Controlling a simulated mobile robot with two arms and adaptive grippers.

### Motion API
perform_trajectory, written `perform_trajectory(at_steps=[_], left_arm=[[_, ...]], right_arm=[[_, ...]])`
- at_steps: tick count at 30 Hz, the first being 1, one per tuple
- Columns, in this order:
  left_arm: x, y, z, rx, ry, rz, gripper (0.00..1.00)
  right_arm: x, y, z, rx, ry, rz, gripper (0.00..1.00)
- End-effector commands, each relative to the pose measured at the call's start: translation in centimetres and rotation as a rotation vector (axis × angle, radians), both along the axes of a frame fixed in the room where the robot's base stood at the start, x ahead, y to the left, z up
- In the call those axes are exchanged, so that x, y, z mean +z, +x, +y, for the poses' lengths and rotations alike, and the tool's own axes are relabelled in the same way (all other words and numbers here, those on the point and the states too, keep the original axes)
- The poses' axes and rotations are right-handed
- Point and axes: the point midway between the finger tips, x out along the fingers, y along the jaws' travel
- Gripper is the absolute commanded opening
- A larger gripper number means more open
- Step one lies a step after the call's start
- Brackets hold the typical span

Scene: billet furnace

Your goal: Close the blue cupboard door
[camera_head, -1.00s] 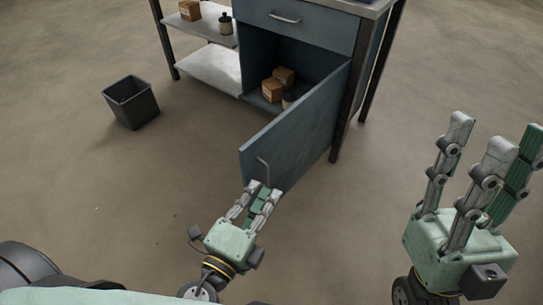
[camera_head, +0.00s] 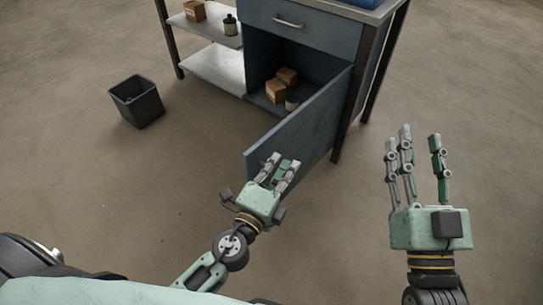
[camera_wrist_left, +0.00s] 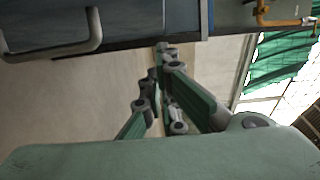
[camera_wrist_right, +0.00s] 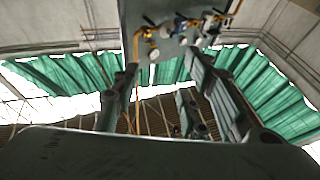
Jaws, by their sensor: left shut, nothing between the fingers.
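The blue cupboard door (camera_head: 312,120) stands open in the head view, swung out toward me from the right side of the cupboard opening. My left gripper (camera_head: 280,163) is shut and empty. Its fingers overlap the lower free end of the door in the head view and hide the door's handle; I cannot tell whether they touch. In the left wrist view a bar handle (camera_wrist_left: 60,45) on a blue-grey panel lies left of the fingers (camera_wrist_left: 165,60). My right gripper (camera_head: 415,145) is open and empty, raised to the right of the door. Its spread fingers (camera_wrist_right: 165,85) also show in the right wrist view.
Open shelves (camera_head: 216,72) adjoin on the left. A black bin (camera_head: 137,102) stands on the floor further left. The floor between is clear.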

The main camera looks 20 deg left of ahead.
Motion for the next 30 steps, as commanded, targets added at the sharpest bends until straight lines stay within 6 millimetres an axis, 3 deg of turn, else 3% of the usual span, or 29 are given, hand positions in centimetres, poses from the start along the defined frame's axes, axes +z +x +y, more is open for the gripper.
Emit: perform_trajectory(at_steps=[1,7,23,30], left_arm=[[-0.1,0.3,1.2,0.004,0.008,0.000,0.00],[-0.1,1.1,3.0,0.003,0.006,0.000,0.00],[-0.1,1.3,3.5,-0.002,0.005,0.000,0.00],[-0.3,1.7,4.7,-0.046,0.008,-0.002,0.00]], right_arm=[[-0.2,0.1,0.0,-0.001,-0.003,0.011,0.40],[-0.7,0.2,0.0,-0.002,-0.011,0.036,0.40],[-0.8,0.2,-0.1,-0.003,-0.010,0.035,0.40],[1.9,-0.9,0.1,0.008,0.032,-0.115,0.40]])
